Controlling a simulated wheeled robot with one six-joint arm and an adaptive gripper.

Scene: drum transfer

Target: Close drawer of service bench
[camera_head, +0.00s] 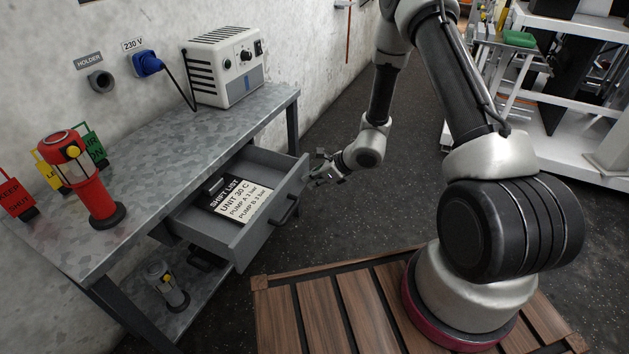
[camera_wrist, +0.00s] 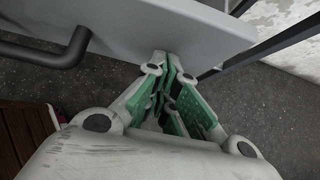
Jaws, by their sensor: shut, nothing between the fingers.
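The service bench (camera_head: 150,140) stands along the wall with its grey drawer (camera_head: 262,232) pulled out. A "SHIFT LIST" card (camera_head: 240,203) lies inside the drawer. The dark bar handle (camera_head: 286,209) is on the drawer's front. My gripper (camera_head: 316,168) is shut and empty, just outside the far right end of the drawer front. In the wrist view, the fingertips (camera_wrist: 168,62) point at the grey drawer front (camera_wrist: 165,25), with the handle (camera_wrist: 62,52) to their left. I cannot tell whether they touch the panel.
Another lantern (camera_head: 167,285) stands on the lower shelf. A wooden pallet (camera_head: 335,305) is under my arm. Dark floor behind my gripper is clear.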

